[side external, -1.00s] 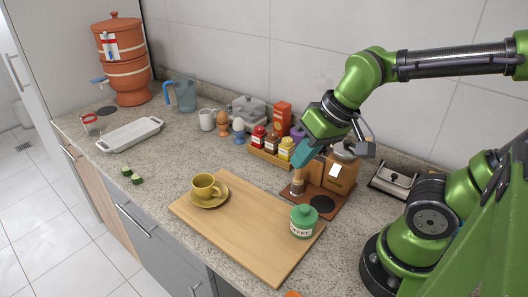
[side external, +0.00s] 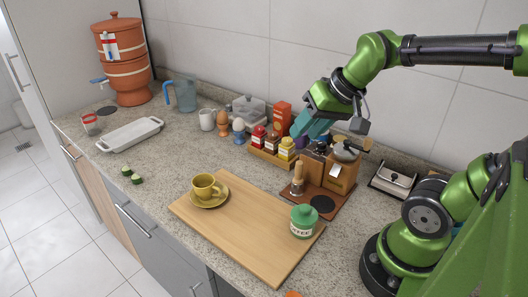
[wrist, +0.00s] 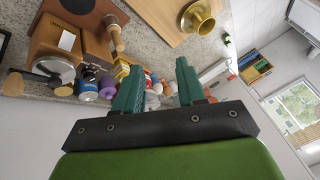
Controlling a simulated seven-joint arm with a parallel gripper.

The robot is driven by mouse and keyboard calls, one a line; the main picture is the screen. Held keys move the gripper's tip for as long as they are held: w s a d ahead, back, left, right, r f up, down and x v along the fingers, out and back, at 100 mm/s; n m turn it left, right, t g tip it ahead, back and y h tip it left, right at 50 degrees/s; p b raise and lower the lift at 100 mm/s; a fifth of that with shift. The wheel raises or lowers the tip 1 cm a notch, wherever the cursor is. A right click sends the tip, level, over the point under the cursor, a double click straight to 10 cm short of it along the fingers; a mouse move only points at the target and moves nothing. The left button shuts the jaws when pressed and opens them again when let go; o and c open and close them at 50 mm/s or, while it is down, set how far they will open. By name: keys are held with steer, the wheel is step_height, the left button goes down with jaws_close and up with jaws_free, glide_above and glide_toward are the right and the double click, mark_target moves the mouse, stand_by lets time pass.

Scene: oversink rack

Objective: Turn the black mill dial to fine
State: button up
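My gripper (side external: 312,124) is above and left of the mill, over the jars, touching nothing. In the wrist view its teal fingers are apart and the gap (wrist: 159,88) between them is empty.
A brown stand (side external: 322,216) holds a wooden-handled tool (side external: 297,182) beside the mill. A spice-jar rack (side external: 270,161) is to the left.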

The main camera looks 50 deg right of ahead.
mark_target(322, 142)
steer(key=w+d+r+m+g+h, duration=0.1)
steer(key=w+d+m+g, duration=0.15)
steer(key=d+m, duration=0.45)
steer(key=w+d+r+m+g, duration=0.2)
steer(key=d+m+g, duration=0.15)
steer(key=d, duration=0.75)
steer(key=shift+n, duration=0.45)
steer(key=f, duration=1.6)
steer(key=shift+a+f, duration=0.25)
steer(key=shift+f, duration=0.1)
steer(key=shift+c, duration=0.4)
jaws_close()
